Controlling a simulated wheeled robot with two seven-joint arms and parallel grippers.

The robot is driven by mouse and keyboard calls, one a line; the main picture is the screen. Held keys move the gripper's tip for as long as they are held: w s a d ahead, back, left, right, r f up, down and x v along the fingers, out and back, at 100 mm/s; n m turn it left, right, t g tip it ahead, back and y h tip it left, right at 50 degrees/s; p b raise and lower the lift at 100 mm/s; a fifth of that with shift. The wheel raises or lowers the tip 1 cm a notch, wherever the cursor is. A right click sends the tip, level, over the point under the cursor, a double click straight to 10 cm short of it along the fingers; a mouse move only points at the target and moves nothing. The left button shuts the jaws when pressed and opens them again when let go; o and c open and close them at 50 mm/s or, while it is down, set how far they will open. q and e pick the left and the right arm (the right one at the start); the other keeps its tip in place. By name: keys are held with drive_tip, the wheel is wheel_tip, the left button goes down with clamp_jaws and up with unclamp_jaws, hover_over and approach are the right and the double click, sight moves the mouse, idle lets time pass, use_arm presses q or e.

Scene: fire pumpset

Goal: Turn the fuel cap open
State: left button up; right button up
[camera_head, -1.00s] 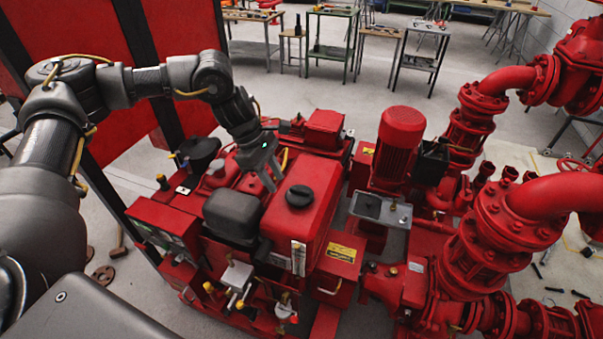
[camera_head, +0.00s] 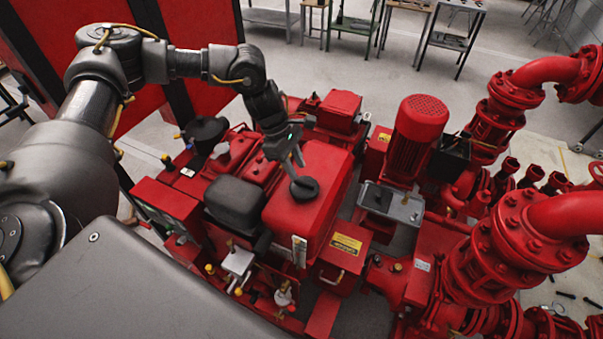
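The black round fuel cap (camera_head: 305,189) sits on top of the red fuel tank (camera_head: 322,165) of the pumpset, near the middle of the view. My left gripper (camera_head: 296,169) reaches down from the upper left. Its two grey fingers show a gap between them, and their tips are just behind the cap's far left edge. They look open and hold nothing. I cannot tell whether a fingertip touches the cap. My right gripper is not in view.
A dark grey engine cover (camera_head: 235,200) is left of the tank. A red ribbed motor (camera_head: 418,125) and a grey box (camera_head: 391,203) stand to the right, with large red pipes (camera_head: 515,240) beyond. Work tables (camera_head: 450,40) are far back.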

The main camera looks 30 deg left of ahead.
sight(303, 182)
use_arm(q)
drive_tip(key=shift+p+x, duration=0.3)
drive_tip(key=shift+x, duration=1.9)
clamp_jaws()
